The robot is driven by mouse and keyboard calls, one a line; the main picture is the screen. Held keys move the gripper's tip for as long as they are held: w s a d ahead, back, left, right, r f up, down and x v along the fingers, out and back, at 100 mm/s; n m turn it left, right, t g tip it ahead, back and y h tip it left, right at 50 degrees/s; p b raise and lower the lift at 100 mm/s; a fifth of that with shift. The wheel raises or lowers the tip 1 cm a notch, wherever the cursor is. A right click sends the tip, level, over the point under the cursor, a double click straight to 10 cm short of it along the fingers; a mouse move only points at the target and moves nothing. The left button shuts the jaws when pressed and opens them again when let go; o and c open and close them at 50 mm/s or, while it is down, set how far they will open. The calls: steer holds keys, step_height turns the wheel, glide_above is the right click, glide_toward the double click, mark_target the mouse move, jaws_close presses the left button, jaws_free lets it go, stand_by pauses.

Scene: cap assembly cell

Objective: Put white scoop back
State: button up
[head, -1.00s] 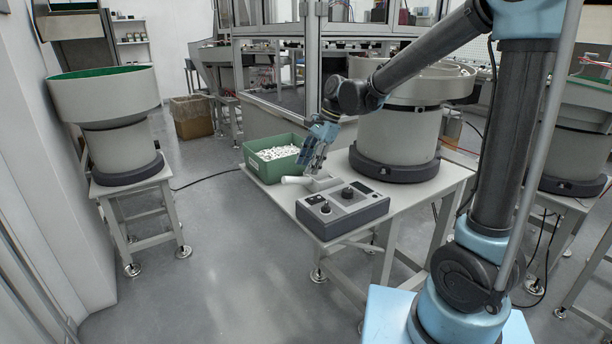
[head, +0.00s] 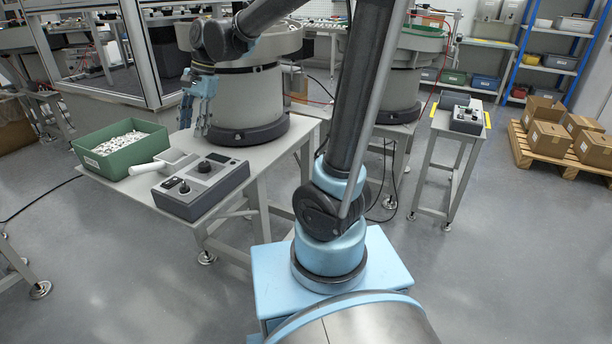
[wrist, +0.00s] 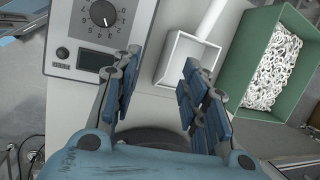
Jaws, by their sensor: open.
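The white scoop (head: 163,164) lies on the table (head: 230,187) between the green bin and the grey control box. In the wrist view the scoop (wrist: 184,60) shows its square, empty pan nearest me, with the handle pointing away. My gripper (head: 203,128) is raised above the table, near the large bowl feeder and behind the scoop. In the wrist view my gripper (wrist: 158,107) is open and empty, its blue fingers apart, with the scoop's pan just beyond the fingertips and not between them.
The green bin (head: 128,163) of white caps stands on the table's left side. The control box (head: 203,184) sits at the front edge. The bowl feeder (head: 247,100) blocks the back. Boxes on a pallet (head: 565,135) stand far right.

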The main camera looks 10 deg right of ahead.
steer(key=shift+n+t+h, duration=0.3)
steer(key=shift+n+t, duration=0.3)
steer(key=shift+n, duration=0.2)
steer(key=s+d, duration=0.1)
steer(key=d, duration=0.2)
steer(key=d+f, duration=0.1)
steer(key=d, duration=0.3)
steer(key=s+d, duration=0.1)
steer(key=d, duration=0.2)
steer(key=shift+s+d+f, duration=0.2)
steer(key=shift+s+d, duration=0.15)
steer(key=shift+d, duration=0.05)
steer(key=s+d+f+n+h, duration=0.1)
steer(key=s+d+f, duration=0.3)
steer(key=d, duration=0.3)
steer(key=s+d+f+n+t+h, duration=0.1)
steer(key=s+d+f+n, duration=0.1)
steer(key=s+d+f, duration=0.2)
steer(key=s+d+f+n+h, duration=0.1)
steer(key=s+d, duration=0.4)
steer(key=d, duration=0.5)
step_height(320, 180, down, 3)
steer(key=shift+s+r+n+t, duration=0.1)
steer(key=shift+s+n+t, duration=0.25)
steer(key=shift+n, duration=0.35)
steer(key=shift+w+f, duration=0.2)
steer(key=shift+w, duration=0.3)
steer(key=shift+c, duration=0.8)
